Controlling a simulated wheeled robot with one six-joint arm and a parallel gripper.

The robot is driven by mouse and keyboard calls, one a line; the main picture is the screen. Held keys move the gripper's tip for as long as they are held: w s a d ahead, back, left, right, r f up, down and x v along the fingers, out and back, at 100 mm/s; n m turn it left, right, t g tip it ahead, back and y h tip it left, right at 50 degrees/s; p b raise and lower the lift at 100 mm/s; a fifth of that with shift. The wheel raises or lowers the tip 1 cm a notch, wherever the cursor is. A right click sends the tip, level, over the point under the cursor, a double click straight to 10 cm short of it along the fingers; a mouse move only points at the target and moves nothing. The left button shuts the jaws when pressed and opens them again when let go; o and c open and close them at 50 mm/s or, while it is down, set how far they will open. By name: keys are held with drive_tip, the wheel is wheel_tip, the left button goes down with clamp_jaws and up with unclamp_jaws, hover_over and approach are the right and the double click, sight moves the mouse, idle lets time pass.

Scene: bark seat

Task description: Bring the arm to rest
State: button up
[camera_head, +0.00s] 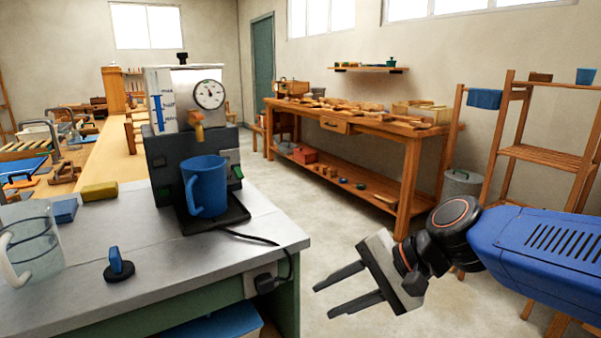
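My gripper (336,289) is at the lower right, at the end of my blue arm. Its two dark fingers are spread apart and point left, with nothing between them. It is over the open floor, to the right of the metal-topped counter (150,277) and apart from it. A blue mug (206,188) stands upright on the black base of a machine (165,160) with a round gauge, under its spout.
On the counter are a clear jug (33,245), a blue-knobbed black piece (118,266) and a yellow block (100,191). A cable hangs at its right edge. A wooden workbench (411,139) and wooden shelf (540,155) stand behind. The floor (290,180) between is clear.

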drive_tip(key=s+d+f+n+h, duration=0.2)
drive_tip(key=d+h, duration=0.1)
drive_tip(key=d, duration=0.4)
drive_tip(key=s+d+f+n+t+h, duration=0.1)
drive_tip(key=s+d+f+n+h, duration=0.1)
drive_tip(key=d, duration=0.6)
drive_tip(key=s+d+f+n+t+h, duration=0.1)
drive_tip(key=s+d+f+n+h, duration=0.2)
drive_tip(key=d, duration=0.4)
drive_tip(key=shift+d+n+h, duration=0.3)
drive_tip(key=shift+d+h, duration=0.05)
drive_tip(key=shift+h, duration=0.25)
drive_tip(key=shift+o, duration=0.4)
